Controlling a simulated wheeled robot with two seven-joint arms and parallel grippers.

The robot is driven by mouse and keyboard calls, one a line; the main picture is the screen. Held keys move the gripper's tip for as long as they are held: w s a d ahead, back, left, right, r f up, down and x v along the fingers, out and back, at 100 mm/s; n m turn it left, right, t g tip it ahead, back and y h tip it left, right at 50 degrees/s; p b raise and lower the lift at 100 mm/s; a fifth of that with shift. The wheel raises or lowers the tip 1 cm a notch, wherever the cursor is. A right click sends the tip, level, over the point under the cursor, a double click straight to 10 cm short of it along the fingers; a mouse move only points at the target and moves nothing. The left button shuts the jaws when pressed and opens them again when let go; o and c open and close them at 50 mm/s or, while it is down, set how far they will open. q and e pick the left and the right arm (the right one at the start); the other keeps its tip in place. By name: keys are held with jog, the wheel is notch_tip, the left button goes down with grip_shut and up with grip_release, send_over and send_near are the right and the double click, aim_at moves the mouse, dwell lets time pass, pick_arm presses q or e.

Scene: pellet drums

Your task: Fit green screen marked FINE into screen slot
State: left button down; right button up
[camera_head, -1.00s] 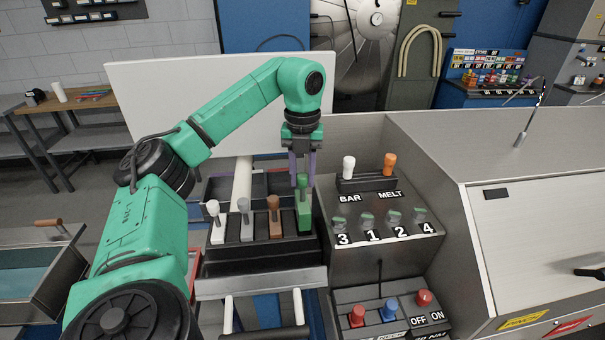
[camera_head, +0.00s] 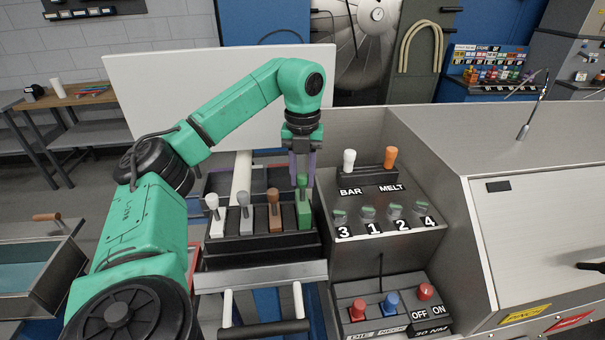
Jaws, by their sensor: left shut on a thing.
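The green screen (camera_head: 304,214) stands upright at the right end of a dark rack (camera_head: 262,248), beside a brown, a grey and a white piece with similar handles. My left gripper (camera_head: 302,183) points straight down, shut on the green screen's handle. The screen still sits in its rack place, and I cannot tell whether it is lifted at all. The mark FINE is not readable. I cannot make out which opening is the screen slot. My right gripper is out of view.
Right of the rack is a panel (camera_head: 385,225) with BAR and MELT levers and numbered knobs. Below it is a box with red and blue buttons (camera_head: 390,305). A white board (camera_head: 150,85) stands behind my left arm. A metal housing (camera_head: 480,150) fills the right.

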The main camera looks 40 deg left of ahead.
aim_at(303, 188)
pick_arm(q)
jog(key=shift+f+b, duration=1.15)
jog(key=shift+f, duration=0.75)
jog(key=c, duration=0.5)
grip_release()
